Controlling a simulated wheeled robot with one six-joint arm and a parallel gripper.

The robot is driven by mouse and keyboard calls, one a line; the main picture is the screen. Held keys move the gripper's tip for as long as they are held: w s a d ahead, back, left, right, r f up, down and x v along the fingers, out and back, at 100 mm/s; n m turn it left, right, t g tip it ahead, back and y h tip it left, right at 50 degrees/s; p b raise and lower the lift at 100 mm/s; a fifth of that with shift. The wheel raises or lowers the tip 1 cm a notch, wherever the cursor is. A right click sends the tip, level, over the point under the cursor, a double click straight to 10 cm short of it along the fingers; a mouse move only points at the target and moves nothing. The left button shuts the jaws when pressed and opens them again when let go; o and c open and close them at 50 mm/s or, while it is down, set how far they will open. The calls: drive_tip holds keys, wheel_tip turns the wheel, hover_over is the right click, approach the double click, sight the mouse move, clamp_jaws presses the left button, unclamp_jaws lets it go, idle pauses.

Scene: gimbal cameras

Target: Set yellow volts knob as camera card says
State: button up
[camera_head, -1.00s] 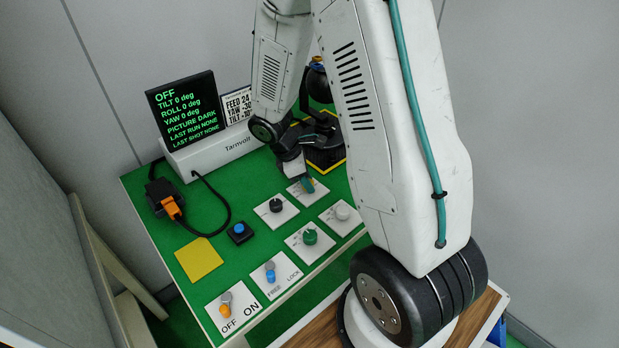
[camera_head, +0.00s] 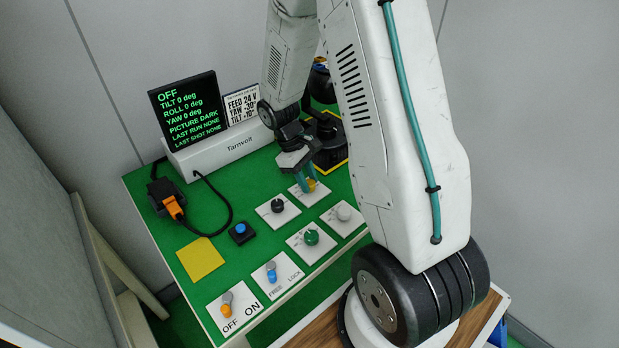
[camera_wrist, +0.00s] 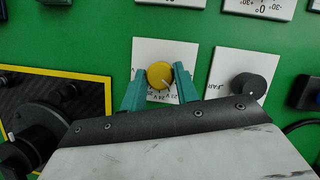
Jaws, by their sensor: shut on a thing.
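The yellow volts knob (camera_wrist: 160,75) sits on a white plate (camera_wrist: 146,51) in the wrist view. A pale mark on it points down and slightly right, toward small upside-down voltage print; I cannot tell exactly which value. My gripper (camera_wrist: 159,83) has its teal fingers on either side of the knob and is shut on it. In the head view the knob (camera_head: 312,185) is partly hidden by my gripper (camera_head: 306,184). The camera card (camera_head: 241,105) stands beside the screen and reads FEED 24 V, YAW -30, and a TILT line that is hard to read.
The screen (camera_head: 187,108) shows OFF and PICTURE DARK. Close to the yellow knob are a black knob (camera_head: 278,205), a green knob (camera_head: 311,237) and a grey knob (camera_head: 344,213). A black gimbal unit (camera_wrist: 22,140) stands inside a yellow border. OFF/ON and FREE/LOCK switches are at the front.

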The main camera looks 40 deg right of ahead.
drive_tip(key=m+y, duration=0.1)
drive_tip(key=m, duration=0.1)
drive_tip(key=m+y, duration=0.1)
drive_tip(key=m, duration=0.2)
drive_tip(key=shift+w+d+m, duration=0.1)
drive_tip(key=shift+d+m, duration=0.1)
drive_tip(key=shift+m, duration=0.1)
drive_tip(key=shift+m+y, duration=0.9)
drive_tip(key=shift+m, duration=1.3)
drive_tip(key=o, duration=1)
drive_tip(key=shift+c, duration=0.2)
drive_tip(key=v, duration=0.7)
drive_tip(key=shift+d+r, duration=0.2)
drive_tip(key=shift+r, duration=0.25)
